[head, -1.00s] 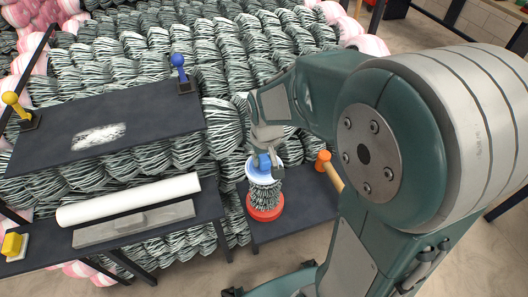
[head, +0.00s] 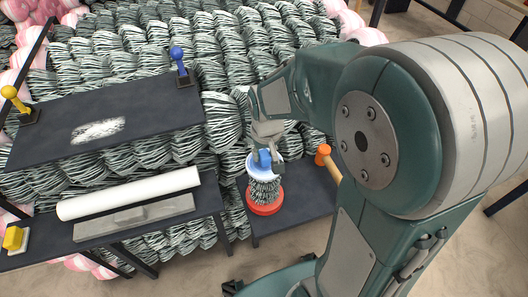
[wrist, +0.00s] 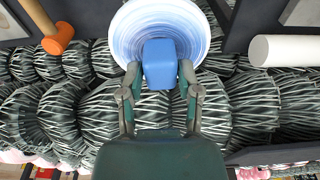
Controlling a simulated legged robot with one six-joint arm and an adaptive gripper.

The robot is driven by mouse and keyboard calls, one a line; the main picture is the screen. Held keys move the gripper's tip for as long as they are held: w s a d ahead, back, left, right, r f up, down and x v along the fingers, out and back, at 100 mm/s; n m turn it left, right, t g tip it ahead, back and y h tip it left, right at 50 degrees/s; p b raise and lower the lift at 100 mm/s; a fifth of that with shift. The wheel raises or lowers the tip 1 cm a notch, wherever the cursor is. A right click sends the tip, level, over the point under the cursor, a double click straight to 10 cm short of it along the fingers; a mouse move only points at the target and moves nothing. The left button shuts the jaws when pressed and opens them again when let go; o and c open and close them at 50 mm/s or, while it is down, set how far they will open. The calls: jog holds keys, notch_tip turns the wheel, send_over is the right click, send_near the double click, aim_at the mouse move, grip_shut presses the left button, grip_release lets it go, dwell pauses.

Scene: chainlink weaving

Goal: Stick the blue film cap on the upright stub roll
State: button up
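The blue film cap (head: 260,171) is a pale blue and white disc with a darker blue knob. It lies level over the top of the upright stub roll (head: 265,190), a short black-and-white striped roll on a red round base (head: 265,205). From these views I cannot tell whether a thin gap remains between cap and roll. My gripper (wrist: 160,75) has its two fingers on either side of the cap's knob (wrist: 160,62) and looks shut on it. In the wrist view the cap's disc (wrist: 125,35) hides the stub roll.
An orange-headed mallet (head: 323,154) lies right of the roll on the same dark low stand (head: 295,215). A white roll (head: 130,193) and grey bar (head: 135,217) lie on the left shelf. A dark panel (head: 50,145) bears a blue knob (head: 177,54) and a yellow one (head: 9,92).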

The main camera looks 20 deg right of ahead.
aim_at(266, 159)
jog(key=shift+o, duration=0.9)
notch_tip(266, 159, up, 12)
jog(key=s, duration=0.1)
jog(key=shift+s, duration=0.2)
jog(key=shift+s, duration=0.1)
jog(key=s+r+t, duration=0.2)
jog(key=s+t, duration=0.2)
jog(key=s, duration=0.8)
jog(key=shift+s+r, duration=0.3)
jog(key=shift+r, duration=0.05)
